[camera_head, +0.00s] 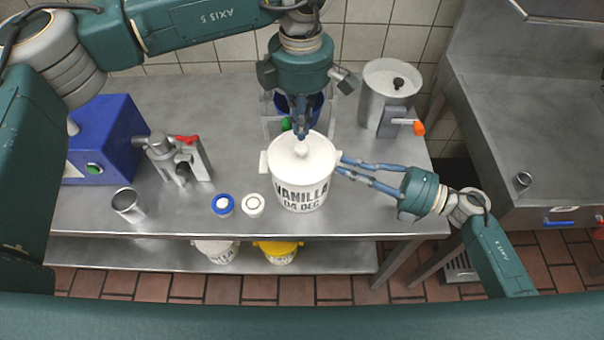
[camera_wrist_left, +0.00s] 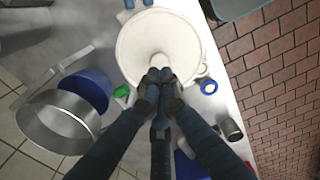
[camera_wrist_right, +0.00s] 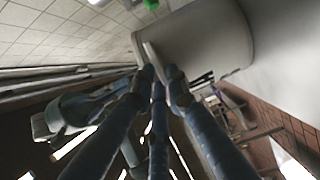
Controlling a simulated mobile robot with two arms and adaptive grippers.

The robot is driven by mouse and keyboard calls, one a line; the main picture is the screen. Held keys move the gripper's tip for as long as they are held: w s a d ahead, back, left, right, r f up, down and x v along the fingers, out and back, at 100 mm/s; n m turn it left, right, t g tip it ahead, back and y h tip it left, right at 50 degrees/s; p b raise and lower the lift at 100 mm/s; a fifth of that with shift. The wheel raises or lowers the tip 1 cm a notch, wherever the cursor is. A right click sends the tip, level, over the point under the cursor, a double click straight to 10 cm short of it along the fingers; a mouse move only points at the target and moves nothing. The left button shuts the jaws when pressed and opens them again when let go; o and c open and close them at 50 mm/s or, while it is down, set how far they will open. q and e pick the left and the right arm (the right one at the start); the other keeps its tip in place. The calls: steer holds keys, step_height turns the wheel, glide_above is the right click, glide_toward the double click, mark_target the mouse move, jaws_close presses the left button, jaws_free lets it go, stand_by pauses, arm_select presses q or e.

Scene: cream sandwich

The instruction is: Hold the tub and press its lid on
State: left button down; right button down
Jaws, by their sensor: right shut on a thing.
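The white tub (camera_head: 302,197), marked "VANILLA 04 DEC", stands upright on the steel table. The lid also shows in the left wrist view (camera_wrist_left: 140,50).
A metal pot (camera_head: 385,105) with an orange-ended handle stands right behind the tub. A blue machine (camera_head: 105,140), a steel cup (camera_head: 129,205) and two small round containers (camera_head: 223,205) (camera_head: 253,205) are to the left. Other tubs (camera_head: 277,252) sit on the lower shelf.

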arm_select(q)
steer(key=shift+r, duration=1.7)
arm_select(e)
steer(key=c, duration=1.6)
jaws_free()
steer(key=shift+c, duration=0.2)
steer(key=v, duration=1.2)
steer(key=shift+f, duration=0.1)
